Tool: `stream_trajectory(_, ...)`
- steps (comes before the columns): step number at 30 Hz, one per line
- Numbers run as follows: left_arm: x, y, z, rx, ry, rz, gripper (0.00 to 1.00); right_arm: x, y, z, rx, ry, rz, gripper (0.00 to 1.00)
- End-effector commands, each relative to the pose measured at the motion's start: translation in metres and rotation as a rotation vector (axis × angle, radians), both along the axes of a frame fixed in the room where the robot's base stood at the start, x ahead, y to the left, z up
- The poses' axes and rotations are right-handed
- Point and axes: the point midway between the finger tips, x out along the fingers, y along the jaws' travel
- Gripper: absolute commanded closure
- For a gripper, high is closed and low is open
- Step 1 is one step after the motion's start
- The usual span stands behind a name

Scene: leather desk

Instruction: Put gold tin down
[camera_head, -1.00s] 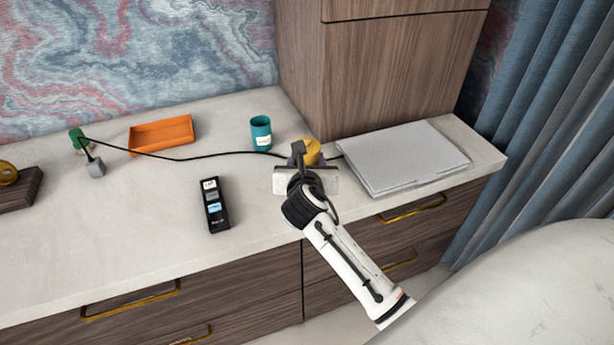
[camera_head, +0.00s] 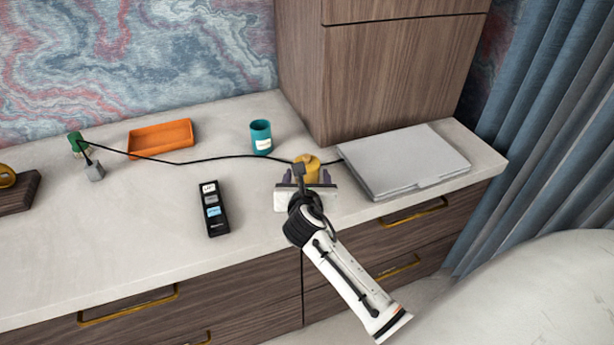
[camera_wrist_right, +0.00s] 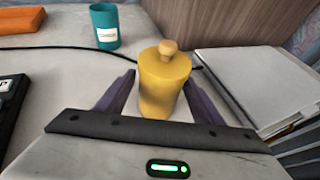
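The gold tin (camera_head: 309,163), a yellow cylinder with a round knob on its lid, stands upright on the desk (camera_head: 130,215). In the right wrist view the tin (camera_wrist_right: 164,85) is between the spread fingers, with a gap on each side. My right gripper (camera_head: 307,179) is open on the near side of the tin; its purple fingers also show in the right wrist view (camera_wrist_right: 160,98). The tin's lower front is partly hidden by the gripper in the head view. My left gripper is not in view.
A grey closed laptop-like slab (camera_head: 405,162) lies right of the tin. A teal cup (camera_head: 261,137) stands behind left, and a black cable (camera_head: 200,160) runs behind the tin. A black labelled box (camera_head: 213,210) and orange tray (camera_head: 161,138) are left.

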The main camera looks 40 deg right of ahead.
Motion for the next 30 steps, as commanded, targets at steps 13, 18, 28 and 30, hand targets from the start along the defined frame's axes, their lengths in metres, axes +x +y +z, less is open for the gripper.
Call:
stream_trajectory(13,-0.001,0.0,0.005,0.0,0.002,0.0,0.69,-0.029,0.022,0.019,0.002,0.0,0.002,0.38)
stream_trajectory(18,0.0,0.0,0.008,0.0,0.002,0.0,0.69,-0.048,0.035,0.028,0.001,-0.001,0.001,0.38)
stream_trajectory(28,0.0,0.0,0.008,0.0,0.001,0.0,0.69,-0.056,0.041,0.032,0.001,-0.001,0.0,0.38)
stream_trajectory(30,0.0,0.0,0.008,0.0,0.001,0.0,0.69,-0.056,0.041,0.032,0.001,-0.001,0.0,0.38)
